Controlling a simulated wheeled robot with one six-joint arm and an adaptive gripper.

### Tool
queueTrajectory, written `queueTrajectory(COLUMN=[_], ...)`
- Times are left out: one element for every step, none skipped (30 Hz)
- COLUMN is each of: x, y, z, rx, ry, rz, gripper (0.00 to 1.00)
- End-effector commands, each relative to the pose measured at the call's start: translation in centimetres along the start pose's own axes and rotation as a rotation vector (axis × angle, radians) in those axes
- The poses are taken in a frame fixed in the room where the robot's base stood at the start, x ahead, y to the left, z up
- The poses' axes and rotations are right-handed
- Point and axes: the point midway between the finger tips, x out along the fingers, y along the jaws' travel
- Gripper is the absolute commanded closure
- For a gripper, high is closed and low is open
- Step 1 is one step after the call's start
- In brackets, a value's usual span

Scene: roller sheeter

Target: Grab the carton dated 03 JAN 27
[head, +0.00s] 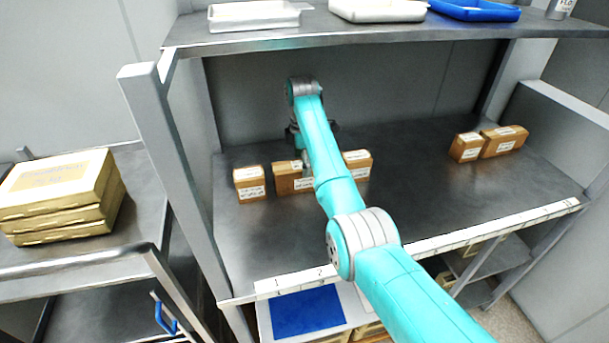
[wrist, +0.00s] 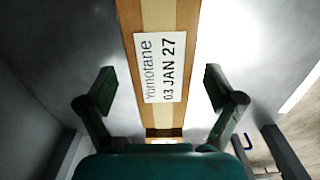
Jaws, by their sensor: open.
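In the wrist view a brown carton (wrist: 158,18) has a white label reading "Yomotane 03 JAN 27". My gripper (wrist: 158,79) is open, with one finger on each side of this carton and visible gaps to both sides. The fingers do not appear to touch it. In the head view my gripper (head: 303,162) points down over the middle carton (head: 288,184) of the left group on the shelf, which appears to be the same one. My arm partly hides that carton's right end.
A smaller carton (head: 250,184) stands to the left and another carton (head: 357,165) to the right, partly behind my arm. Two cartons (head: 503,142) stand at the shelf's far right. An upper shelf (head: 390,33) with trays overhangs the back. The shelf's middle right is clear.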

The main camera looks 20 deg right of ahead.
Motion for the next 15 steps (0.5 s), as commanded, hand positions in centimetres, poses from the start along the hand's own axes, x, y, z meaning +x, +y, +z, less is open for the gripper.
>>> queueTrajectory(x=[0.2, 0.4, 0.6, 0.8, 1.1, 1.5, 1.9, 2.3, 2.9, 3.3, 3.7, 4.3, 4.7, 5.0, 5.2], y=[0.0, 0.0, 0.0, 0.0, 0.0, -0.1, -0.1, -0.1, -0.1, -0.1, -0.1, -0.2, -0.1, -0.1, -0.1], z=[0.0, 0.1, 0.1, 0.1, 0.2, 0.3, 0.4, 0.5, 0.6, 0.7, 0.7, 0.7, 0.7, 0.6, 0.6], rx=[0.000, 0.000, 0.000, 0.000, 0.000, 0.001, 0.001, 0.001, 0.001, 0.001, 0.001, 0.001, 0.001, 0.001, 0.001], ry=[0.000, 0.000, 0.000, 0.000, 0.000, 0.000, 0.000, 0.000, 0.000, 0.000, 0.000, 0.000, 0.000, 0.000, 0.000], rz=[0.000, 0.001, 0.001, 0.001, 0.000, -0.001, -0.001, -0.002, -0.001, 0.000, -0.001, -0.002, -0.001, 0.000, 0.000], gripper=[0.08, 0.08, 0.08, 0.08, 0.08, 0.08, 0.08, 0.08, 0.08, 0.08, 0.08, 0.08, 0.08, 0.08, 0.08])
